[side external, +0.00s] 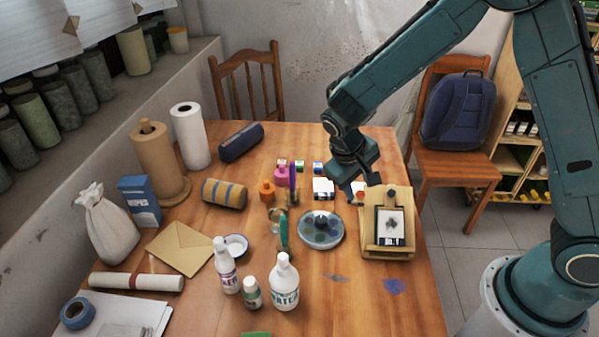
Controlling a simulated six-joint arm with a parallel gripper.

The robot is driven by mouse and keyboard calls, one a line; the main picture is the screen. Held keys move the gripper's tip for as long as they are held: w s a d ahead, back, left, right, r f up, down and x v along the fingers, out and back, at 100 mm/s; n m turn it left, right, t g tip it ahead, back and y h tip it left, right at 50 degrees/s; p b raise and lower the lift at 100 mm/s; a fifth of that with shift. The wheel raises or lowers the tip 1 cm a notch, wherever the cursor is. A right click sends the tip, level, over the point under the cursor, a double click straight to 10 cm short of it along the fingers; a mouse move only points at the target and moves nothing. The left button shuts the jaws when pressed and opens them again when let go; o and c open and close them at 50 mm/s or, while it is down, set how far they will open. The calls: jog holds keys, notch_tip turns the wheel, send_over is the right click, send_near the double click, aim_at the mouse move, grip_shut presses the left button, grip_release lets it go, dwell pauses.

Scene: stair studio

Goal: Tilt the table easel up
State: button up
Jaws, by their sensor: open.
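The table easel (398,198) is a light wooden board on a frame near the table's right edge. It holds a small dark-framed picture (390,227) and leans back at an angle I cannot tell exactly. My gripper (364,190) is open, pointing down just behind and left of the easel's top edge. A small red and white item shows between or behind the fingers. I cannot tell whether a finger touches the easel.
A round palette dish (321,229) stands just left of the easel. A chair with a blue backpack (458,112) stands beyond the right edge. The front right tabletop is mostly clear.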

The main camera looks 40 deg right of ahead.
jog(key=v, duration=1.1)
jog(key=s+d+r+t+y, duration=0.25)
jog(key=s+d+r, duration=0.35)
jog(key=s+r, duration=0.3)
jog(key=s+r+t+y, duration=0.1)
jog(key=s+r+t, duration=0.1)
jog(key=s, duration=1)
jog(key=shift+d+n+t+y, duration=0.25)
jog(key=shift+n+t+y, duration=0.15)
jog(key=shift+t, duration=0.25)
jog(key=shift+w+r, duration=0.1)
dwell(0.8)
